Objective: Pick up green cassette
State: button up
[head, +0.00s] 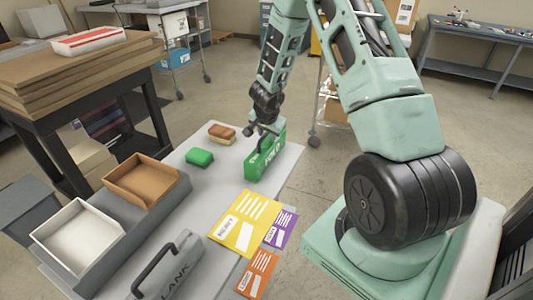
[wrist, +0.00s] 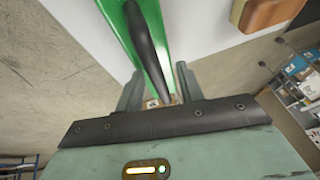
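The green cassette (head: 265,163) stands upright near the far right end of the light grey table, with white lettering on its side. Its black handle runs along the top. My gripper (head: 266,128) is down at the handle. In the wrist view, the green cassette (wrist: 178,22) spreads away from my gripper (wrist: 160,88), and its dark handle (wrist: 150,52) reaches between the two fingers. The fingers stand apart, with gaps showing beside the handle. The fingertips' contact with it is not clear.
A grey cassette (head: 172,272) marked "LANK" lies at the near edge. A green block (head: 199,157) and a brown-and-tan block (head: 221,132) sit left of the green cassette. Yellow (head: 238,232), purple (head: 281,229) and orange (head: 258,273) cards and two trays (head: 78,238) (head: 141,180) share the table.

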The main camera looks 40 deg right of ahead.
grip_shut()
jog(key=shift+r, duration=0.1)
dwell(1.3)
